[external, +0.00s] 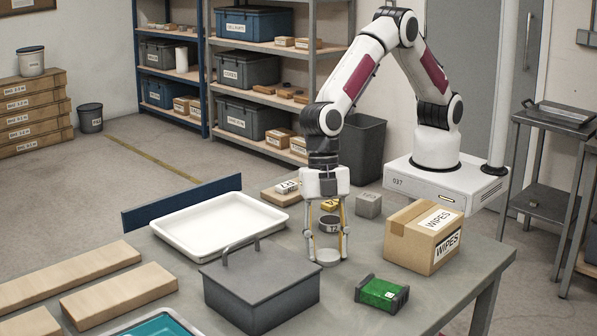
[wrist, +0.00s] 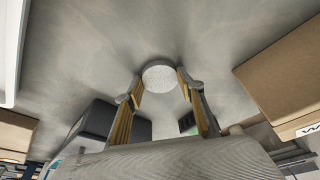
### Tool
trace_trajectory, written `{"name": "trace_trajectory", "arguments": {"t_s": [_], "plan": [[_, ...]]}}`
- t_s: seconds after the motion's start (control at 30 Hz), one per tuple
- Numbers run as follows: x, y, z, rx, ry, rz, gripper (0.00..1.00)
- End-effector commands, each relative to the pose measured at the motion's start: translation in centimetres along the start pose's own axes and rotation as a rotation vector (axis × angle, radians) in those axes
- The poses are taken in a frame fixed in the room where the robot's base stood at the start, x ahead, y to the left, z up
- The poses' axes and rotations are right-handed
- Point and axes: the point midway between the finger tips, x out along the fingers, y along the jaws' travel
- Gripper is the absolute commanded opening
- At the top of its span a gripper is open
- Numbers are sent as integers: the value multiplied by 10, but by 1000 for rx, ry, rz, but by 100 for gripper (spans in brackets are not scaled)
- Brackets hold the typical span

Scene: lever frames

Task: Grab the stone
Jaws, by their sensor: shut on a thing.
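The stone (wrist: 160,76) is a pale grey, speckled, round piece in the wrist view, between the two fingertips. In the external view the stone (external: 328,257) shows as a light, low round shape at the fingertips, close to the grey tabletop. My gripper (external: 328,252) points straight down and is shut on the stone, one finger on each side. In the wrist view my gripper (wrist: 159,82) has its yellow-sided fingers against the stone's edges. Whether the stone touches the table is not clear.
A dark lidded box (external: 262,292) stands close at left front, a white tray (external: 168,243) farther left. A green block (external: 381,294) and a WIPES carton (external: 424,238) are at right. A grey cube (external: 368,205) and a dark marked cylinder (external: 329,225) are behind the fingers.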

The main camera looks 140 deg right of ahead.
Motion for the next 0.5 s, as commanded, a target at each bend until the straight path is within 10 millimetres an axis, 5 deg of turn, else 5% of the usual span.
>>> {"name": "trace_trajectory", "arguments": {"t_s": [0.5], "plan": [[-28, 0, -4, -2, 2, 2, 16]]}}
